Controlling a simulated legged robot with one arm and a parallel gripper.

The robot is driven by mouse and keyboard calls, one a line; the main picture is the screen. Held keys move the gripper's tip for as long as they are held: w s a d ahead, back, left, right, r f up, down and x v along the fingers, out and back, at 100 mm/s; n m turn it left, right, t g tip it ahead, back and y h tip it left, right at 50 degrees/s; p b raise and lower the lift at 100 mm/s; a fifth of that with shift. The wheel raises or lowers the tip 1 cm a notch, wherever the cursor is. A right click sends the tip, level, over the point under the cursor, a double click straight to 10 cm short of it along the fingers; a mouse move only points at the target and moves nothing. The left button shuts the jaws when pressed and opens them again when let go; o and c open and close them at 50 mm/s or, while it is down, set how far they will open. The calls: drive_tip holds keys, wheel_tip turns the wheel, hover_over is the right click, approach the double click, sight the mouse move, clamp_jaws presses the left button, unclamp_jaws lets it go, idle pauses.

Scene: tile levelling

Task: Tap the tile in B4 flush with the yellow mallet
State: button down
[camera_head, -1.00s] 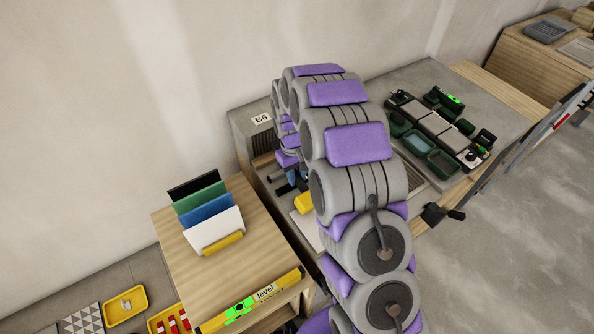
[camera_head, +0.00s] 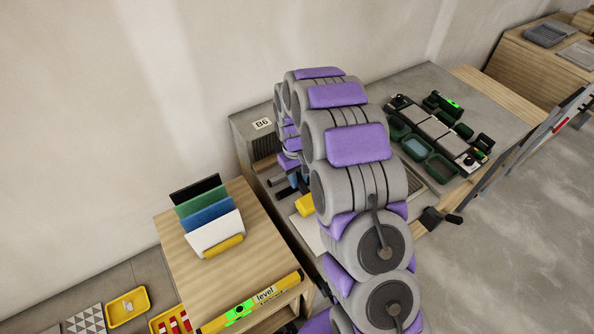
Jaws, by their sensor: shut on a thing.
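My gripper (camera_head: 287,190) is partly in view behind my arm, over the left part of the grey worktop. It is shut on what looks like the yellow mallet, whose yellow head (camera_head: 305,205) shows just left of my arm. The handle is mostly hidden, and I cannot tell whether the head touches anything. A pale flat surface (camera_head: 307,233) shows below the head. My arm hides most of the work area, so I cannot make out the tile in B4.
A wooden cabinet (camera_head: 262,210) at left carries a rack of coloured sheets (camera_head: 207,215) and a yellow level (camera_head: 250,302). Green trays (camera_head: 415,147) and a dark rail tool (camera_head: 434,127) sit on the right of the worktop. Yellow bins (camera_head: 127,306) lie at lower left.

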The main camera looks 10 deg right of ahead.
drive_tip(key=shift+f, duration=0.6)
drive_tip(key=shift+r+p, duration=0.9)
drive_tip(key=shift+r, duration=1.85)
drive_tip(key=shift+f, duration=0.1)
drive_tip(key=shift+d, duration=0.1)
